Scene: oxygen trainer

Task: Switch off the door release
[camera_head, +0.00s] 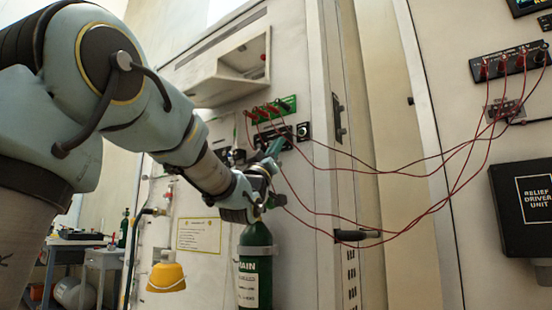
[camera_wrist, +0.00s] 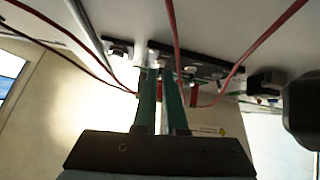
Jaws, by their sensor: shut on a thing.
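My gripper (camera_wrist: 160,72) reaches up to a black switch panel (camera_wrist: 205,66) in the wrist view. Its two green fingers are close together with a narrow gap, shut on a small metal switch lever (camera_wrist: 153,60) at the panel. The fingertips hide most of the lever, so I cannot tell which way it is set. In the head view my gripper (camera_head: 274,146) is at the dark panel (camera_head: 291,138) on the pale cabinet wall, below a green strip (camera_head: 281,107) with red plugs. No door release label is readable.
Red cables (camera_head: 395,172) hang from the cabinet to a socket strip (camera_head: 508,62) at the right, passing near my gripper. A green cylinder (camera_head: 255,262) stands below it. A black door handle (camera_head: 357,235) sticks out.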

